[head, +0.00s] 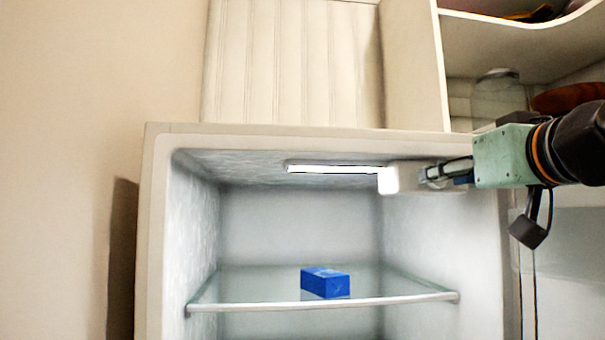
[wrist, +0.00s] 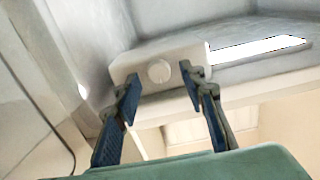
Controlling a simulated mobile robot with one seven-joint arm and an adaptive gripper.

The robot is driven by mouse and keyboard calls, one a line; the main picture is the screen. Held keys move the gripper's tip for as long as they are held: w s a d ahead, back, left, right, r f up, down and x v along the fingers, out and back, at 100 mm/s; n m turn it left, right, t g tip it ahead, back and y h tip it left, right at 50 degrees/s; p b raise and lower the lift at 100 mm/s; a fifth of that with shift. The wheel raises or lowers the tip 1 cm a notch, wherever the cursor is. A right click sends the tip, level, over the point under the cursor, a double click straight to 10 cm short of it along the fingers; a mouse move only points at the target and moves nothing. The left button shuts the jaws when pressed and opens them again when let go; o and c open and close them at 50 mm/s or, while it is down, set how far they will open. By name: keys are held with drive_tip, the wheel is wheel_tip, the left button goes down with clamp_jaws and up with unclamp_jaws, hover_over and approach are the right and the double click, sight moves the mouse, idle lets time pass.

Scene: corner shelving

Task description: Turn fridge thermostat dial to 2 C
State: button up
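The thermostat dial (wrist: 158,72) is a small round light knob on a white housing (wrist: 190,50) in the wrist view. The housing also shows in the head view (head: 390,181), under the fridge's ceiling at the right end of the light strip. My gripper (wrist: 158,85) has its two blue-padded fingers apart, one on each side of the dial, with visible gaps and nothing between them. In the head view my gripper (head: 425,176) reaches in from the right to the housing; the dial is hidden there. I cannot read any marks on the dial.
The open fridge (head: 155,230) has a lit strip (head: 335,169) on its ceiling. A glass shelf (head: 240,306) below bears a blue box (head: 325,283). Shelving with a glass jar (head: 497,95) stands at the upper right. The space between shelf and ceiling is clear.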

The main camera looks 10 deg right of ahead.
drive_tip(key=shift+w, duration=0.45)
drive_tip(key=shift+c, duration=0.2)
clamp_jaws()
drive_tip(key=shift+m, duration=0.3)
drive_tip(key=shift+d+m+b, duration=0.1)
drive_tip(key=shift+m+b, duration=0.8)
drive_tip(key=shift+m, duration=1.8)
